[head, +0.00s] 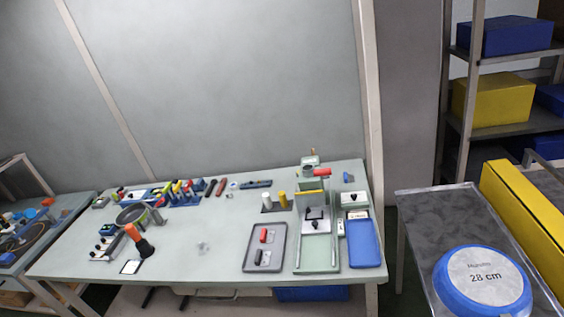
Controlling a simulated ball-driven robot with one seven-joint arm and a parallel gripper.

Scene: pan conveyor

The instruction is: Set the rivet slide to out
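A long pale green frame (318,259) stands at the right part of the workbench. Inside it is a grey plate with a small dark knob (315,224); this may be the rivet slide, but it is too small to be sure. A red piece (322,173) sits at the frame's far end, below a small device (310,161). Any in or out marking is too small to read. My gripper is not in view.
The workbench (200,262) carries a grey tray (247,262) with a red and a black piece, a blue tray (365,245), an orange-and-black tool (138,240) and a pan (133,214). Its front middle is mostly clear. A conveyor (420,215) with a blue-rimmed disc (487,279) stands right.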

